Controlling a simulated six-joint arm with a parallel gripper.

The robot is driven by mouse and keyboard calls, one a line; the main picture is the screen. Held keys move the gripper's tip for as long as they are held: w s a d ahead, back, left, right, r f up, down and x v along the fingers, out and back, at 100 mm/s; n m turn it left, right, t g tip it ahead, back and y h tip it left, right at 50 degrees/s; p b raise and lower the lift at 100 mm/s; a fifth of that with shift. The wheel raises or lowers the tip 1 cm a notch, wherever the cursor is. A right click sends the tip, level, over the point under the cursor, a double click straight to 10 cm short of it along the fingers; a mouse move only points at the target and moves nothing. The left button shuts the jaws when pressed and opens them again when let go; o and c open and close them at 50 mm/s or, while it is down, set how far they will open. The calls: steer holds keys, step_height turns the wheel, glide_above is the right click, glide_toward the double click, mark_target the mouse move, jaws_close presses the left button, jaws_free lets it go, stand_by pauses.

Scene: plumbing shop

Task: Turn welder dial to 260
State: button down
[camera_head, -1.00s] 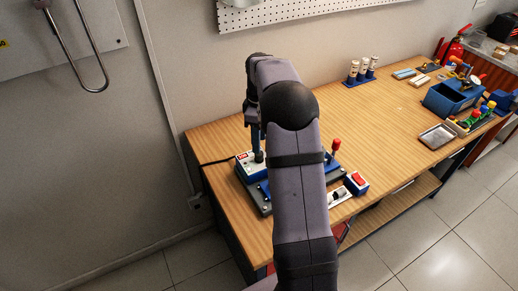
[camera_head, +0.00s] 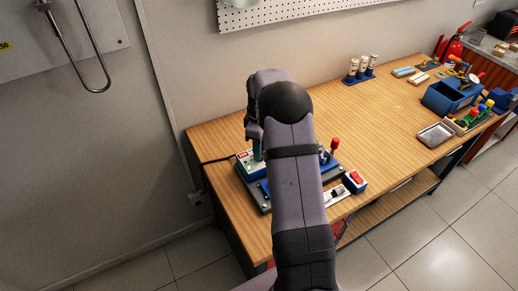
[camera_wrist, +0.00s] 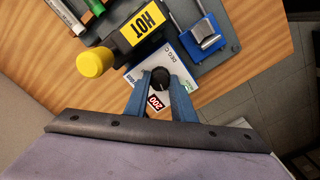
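The welder's black dial (camera_wrist: 160,78) sits on a white panel (camera_wrist: 141,73) marked DEG C in the wrist view. A small readout (camera_wrist: 156,102) beside it appears to read 200. My gripper (camera_wrist: 161,77) has its two blue fingers on either side of the dial, and they look closed against it. The welder's panel (camera_head: 244,159) shows in the head view at the near-left part of the bench. There my arm hides much of the welder, and the dial is not clear.
A yellow HOT label (camera_wrist: 148,24) and a yellow knob (camera_wrist: 93,62) are close to my gripper. A small box with a red switch (camera_head: 355,180) stands to the right. White bottles (camera_head: 363,67), a blue bin (camera_head: 447,98) and a metal tray (camera_head: 435,134) are farther along the bench.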

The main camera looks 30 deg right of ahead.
steer(key=c, duration=2.5)
jaws_free()
steer(key=shift+m, duration=0.3)
steer(key=shift+c, duration=0.2)
steer(key=m, duration=0.3)
steer(key=shift+m, duration=0.3)
steer(key=m, duration=0.3)
steer(key=shift+m+b, duration=0.3)
steer(key=shift+b, duration=0.05)
steer(key=m, duration=0.4)
steer(key=shift+r+m, duration=0.1)
steer(key=shift+m, duration=0.2)
steer(key=shift+w+m, duration=0.1)
steer(key=shift+m, duration=1.8)
steer(key=o, duration=1)
